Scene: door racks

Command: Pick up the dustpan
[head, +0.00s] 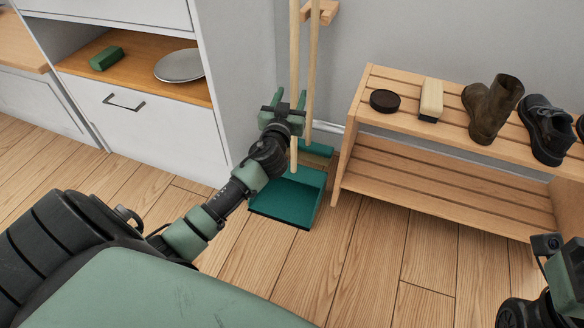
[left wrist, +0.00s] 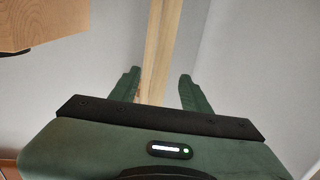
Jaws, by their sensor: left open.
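The dustpan has a teal pan (head: 290,200) on the floor and a long upright wooden handle (head: 294,45). A broom with a second wooden pole (head: 313,60) and a teal head (head: 318,148) stands just behind it. My left gripper (head: 284,98) is open at the dustpan's handle, well above the pan, and hides part of the handle. In the left wrist view the poles (left wrist: 160,50) overlap and rise between the open fingers of my left gripper (left wrist: 160,85). I cannot tell whether the fingers touch the handle. Only my right wrist shows at the lower right; its fingers are out of view.
A wooden shoe rack (head: 350,150) stands close to the right, with boots (head: 492,108), a brush (head: 431,98) and a dark round tin (head: 384,101). A white cabinet (head: 150,125) stands left. A wooden wall holder (head: 325,10) is at the poles' top. The front floor is clear.

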